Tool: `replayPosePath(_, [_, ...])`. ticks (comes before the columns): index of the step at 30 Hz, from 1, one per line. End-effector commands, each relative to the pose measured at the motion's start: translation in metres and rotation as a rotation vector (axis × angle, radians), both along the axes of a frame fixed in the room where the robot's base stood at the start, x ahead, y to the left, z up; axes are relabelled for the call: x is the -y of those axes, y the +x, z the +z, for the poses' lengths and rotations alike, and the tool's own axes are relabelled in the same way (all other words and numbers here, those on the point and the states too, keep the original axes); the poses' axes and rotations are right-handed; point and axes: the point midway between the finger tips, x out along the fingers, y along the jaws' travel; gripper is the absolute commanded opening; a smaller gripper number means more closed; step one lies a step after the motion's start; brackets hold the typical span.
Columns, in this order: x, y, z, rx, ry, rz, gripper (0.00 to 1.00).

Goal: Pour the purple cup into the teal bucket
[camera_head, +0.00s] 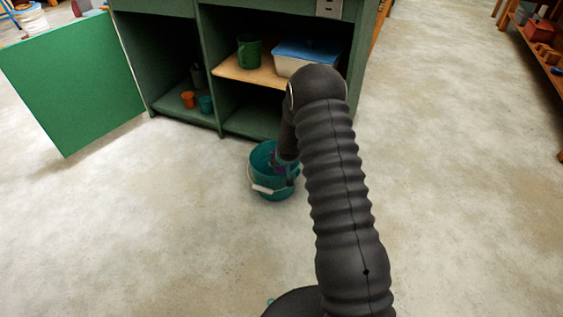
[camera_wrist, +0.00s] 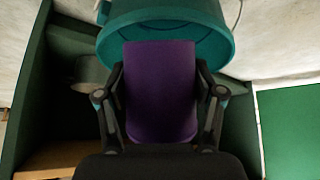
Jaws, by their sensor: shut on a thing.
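The purple cup (camera_wrist: 160,85) is held between the two fingers of my gripper (camera_wrist: 160,100) in the wrist view. In that view its far end overlaps the rim of the teal bucket (camera_wrist: 215,35). In the head view the teal bucket (camera_head: 263,185) stands on the floor in front of the green cabinet, with its pale handle hanging at the front. My gripper (camera_head: 283,170) is over the bucket there, and only a little purple of the cup (camera_head: 277,169) shows. The cup's opening and contents are hidden.
The green cabinet (camera_head: 207,70) stands behind the bucket, its door (camera_head: 75,85) open at left. The floor to the right is clear.

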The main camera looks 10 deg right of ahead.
Motion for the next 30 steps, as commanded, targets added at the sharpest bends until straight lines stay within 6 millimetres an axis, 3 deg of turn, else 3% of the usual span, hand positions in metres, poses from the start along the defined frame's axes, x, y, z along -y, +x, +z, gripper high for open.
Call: replayPosePath(30, [0.0, -0.0021, 0.0093, -0.139, -0.008, 0.001, 0.19])
